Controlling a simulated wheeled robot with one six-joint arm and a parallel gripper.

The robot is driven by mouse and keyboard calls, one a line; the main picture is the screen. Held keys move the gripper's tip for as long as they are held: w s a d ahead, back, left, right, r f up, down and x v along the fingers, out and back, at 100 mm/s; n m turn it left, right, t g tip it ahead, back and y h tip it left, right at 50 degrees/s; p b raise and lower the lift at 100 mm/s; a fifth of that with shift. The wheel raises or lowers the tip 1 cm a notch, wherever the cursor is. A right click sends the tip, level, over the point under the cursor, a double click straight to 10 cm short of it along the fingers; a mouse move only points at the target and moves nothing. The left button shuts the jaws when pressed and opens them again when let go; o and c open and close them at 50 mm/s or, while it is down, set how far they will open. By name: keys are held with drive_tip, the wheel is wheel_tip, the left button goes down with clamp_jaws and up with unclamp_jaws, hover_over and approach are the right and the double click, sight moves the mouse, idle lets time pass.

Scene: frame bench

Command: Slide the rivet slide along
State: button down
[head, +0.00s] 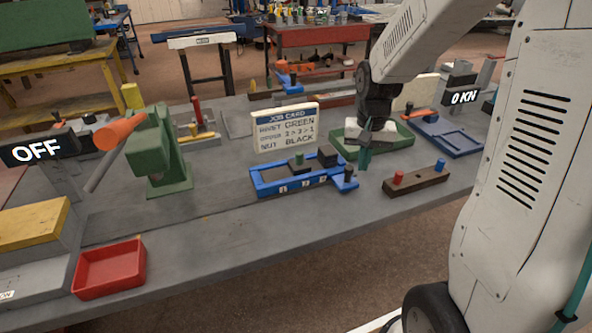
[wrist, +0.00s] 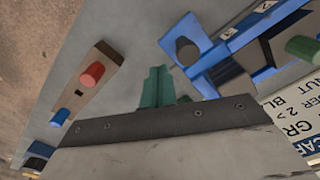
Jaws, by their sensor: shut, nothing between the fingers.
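A blue frame marked with numbers (head: 262,187) lies mid-bench, with dark blocks inside it and a small green peg (head: 299,158) on one of them. I cannot tell for sure which part is the rivet slide. My gripper (head: 364,160) has teal fingers, shut and empty, pointing down just right of the frame. In the wrist view its fingers (wrist: 157,87) are together, apart from the dark peg.
A brown block (head: 430,182) with a red and a blue peg lies right of my gripper. A job card (head: 286,128) reading green, 2>3>1 and black stands behind the frame. A green tray (head: 400,142) is behind my gripper.

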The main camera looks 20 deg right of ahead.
drive_tip(key=shift+a, duration=0.1)
idle(0.4)
drive_tip(key=shift+a, duration=17.05)
drive_tip(key=shift+d, duration=0.8)
wheel_tip(320, 180, up, 7)
